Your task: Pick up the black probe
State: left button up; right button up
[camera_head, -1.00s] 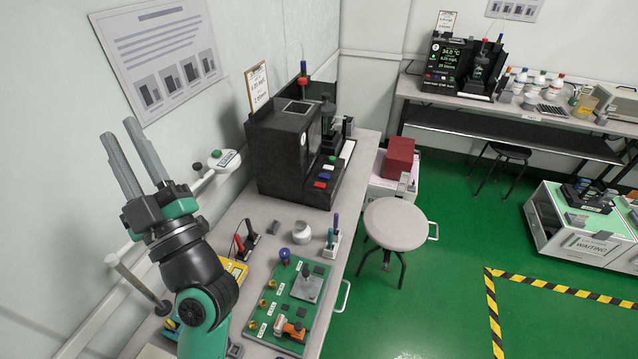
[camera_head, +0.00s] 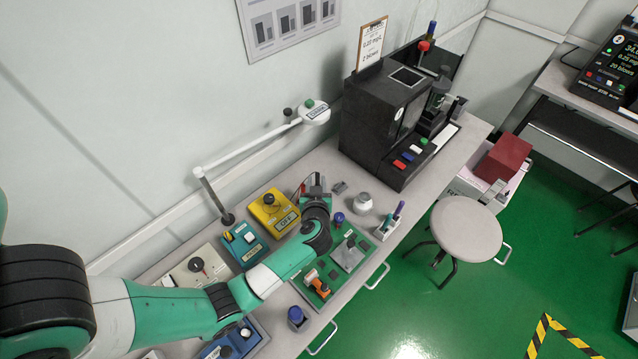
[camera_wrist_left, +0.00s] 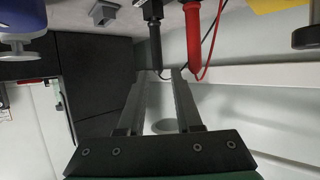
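The black probe (camera_wrist_left: 154,40) stands beside the red probe (camera_wrist_left: 194,38) in the left wrist view, each with a thin lead. My left gripper (camera_wrist_left: 160,71) is open, its two fingers apart and the space between them empty except for the black probe's end, which shows near the fingertips. I cannot tell whether they touch it. In the head view my left gripper (camera_head: 314,183) is down by the probes at the back of the bench, and the red probe (camera_head: 303,187) peeks out behind it. The black probe is hidden there. My right gripper is not in view.
A yellow tester (camera_head: 274,212) and a teal box (camera_head: 243,243) stand left of my gripper.

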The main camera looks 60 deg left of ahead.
pick_arm(q)
jog(key=shift+f+b+x, duration=0.2)
jog(key=shift+b+x, duration=0.2)
jog(key=shift+x, duration=0.6)
jog(key=shift+w+a, duration=0.1)
jog(key=shift+a, duration=0.1)
jog(key=shift+w+r, duration=0.1)
jog(key=b+x, duration=0.4)
jog(key=x, duration=0.1)
jog(key=shift+f+b, duration=0.25)
jog(key=shift+b, duration=0.1)
jog(key=shift+w+r, duration=0.1)
jog(key=shift+r, duration=0.05)
grip_shut()
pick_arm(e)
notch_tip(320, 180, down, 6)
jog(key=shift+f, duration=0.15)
